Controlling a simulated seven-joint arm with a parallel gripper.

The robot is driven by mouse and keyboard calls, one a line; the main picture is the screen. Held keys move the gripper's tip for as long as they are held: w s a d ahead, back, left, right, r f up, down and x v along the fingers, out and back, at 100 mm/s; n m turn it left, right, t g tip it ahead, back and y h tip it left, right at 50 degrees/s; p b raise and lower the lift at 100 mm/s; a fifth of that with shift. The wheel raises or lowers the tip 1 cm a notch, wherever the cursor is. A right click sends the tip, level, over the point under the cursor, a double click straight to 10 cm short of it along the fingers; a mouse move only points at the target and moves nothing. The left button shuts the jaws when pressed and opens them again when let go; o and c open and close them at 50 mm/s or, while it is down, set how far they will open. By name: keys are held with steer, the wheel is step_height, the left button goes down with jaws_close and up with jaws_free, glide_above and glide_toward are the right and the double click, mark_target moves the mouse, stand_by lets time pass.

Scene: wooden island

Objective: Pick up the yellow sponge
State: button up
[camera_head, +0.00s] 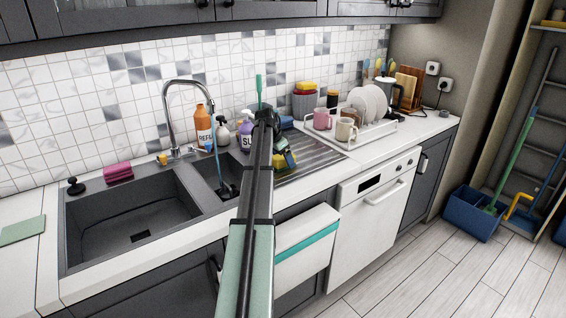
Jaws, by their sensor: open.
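My arm reaches from the bottom middle to the back of the counter, right of the sink. My gripper (281,150) is at its far end, low over the ribbed drainboard, small and partly hidden by the arm. It is open. A small yellow patch (290,159) shows right at the gripper and may be the yellow sponge; I cannot tell whether the fingers touch it. Another yellow item (305,85) lies on top of a red one at the grey container near the wall.
The dark double sink (130,225) is on the left, with a tall faucet (168,105). An orange bottle (203,125) and a purple bottle (245,132) stand behind it. Right of the gripper are a pink mug (322,119), a cream mug (345,130) and a dish rack (372,132) with plates.

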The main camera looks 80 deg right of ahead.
steer(key=shift+f, duration=0.2)
steer(key=shift+c, duration=0.2)
steer(key=c, duration=1.1)
step_height(320, 180, up, 10)
steer(key=shift+r, duration=0.25)
